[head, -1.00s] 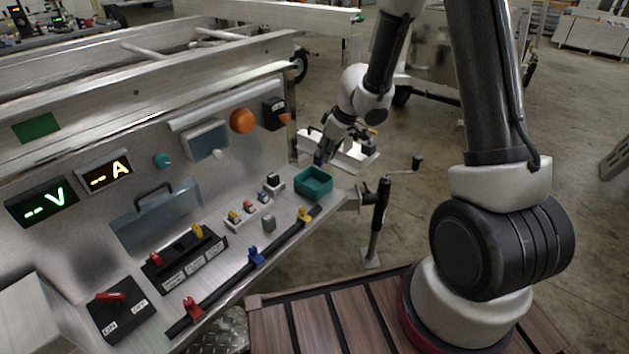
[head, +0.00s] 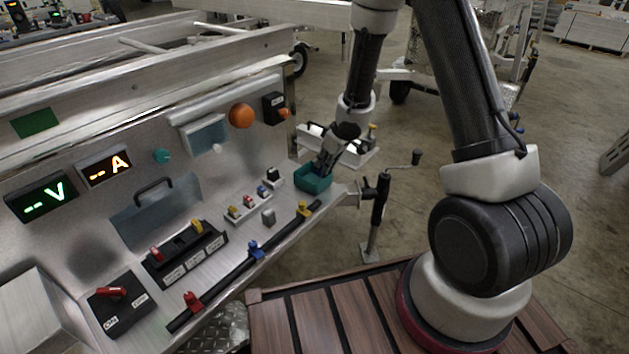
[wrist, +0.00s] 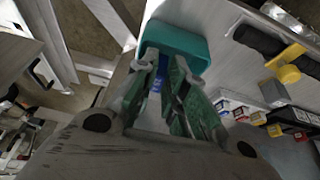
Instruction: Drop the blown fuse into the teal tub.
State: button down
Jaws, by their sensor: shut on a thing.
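The teal tub (head: 312,183) sits at the right end of the metal bench. In the wrist view the teal tub (wrist: 185,43) lies just beyond my fingertips. My gripper (head: 320,168) is tilted down with its fingertips over the tub. In the wrist view my gripper (wrist: 160,75) is shut on a small blue fuse (wrist: 156,83), mostly hidden between the fingers. The fuse is hidden in the head view, and I cannot tell how far it is inside the tub's rim.
A white rack (head: 247,214) with several coloured fuses stands left of the tub, with a small grey block (head: 268,217) in front of it. A black rail with coloured clips runs along the bench's front edge. A crank jack (head: 378,215) stands beyond the bench's right end.

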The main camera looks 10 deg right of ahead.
jog(key=c, duration=1.4)
grip_release()
jog(key=shift+v, duration=6)
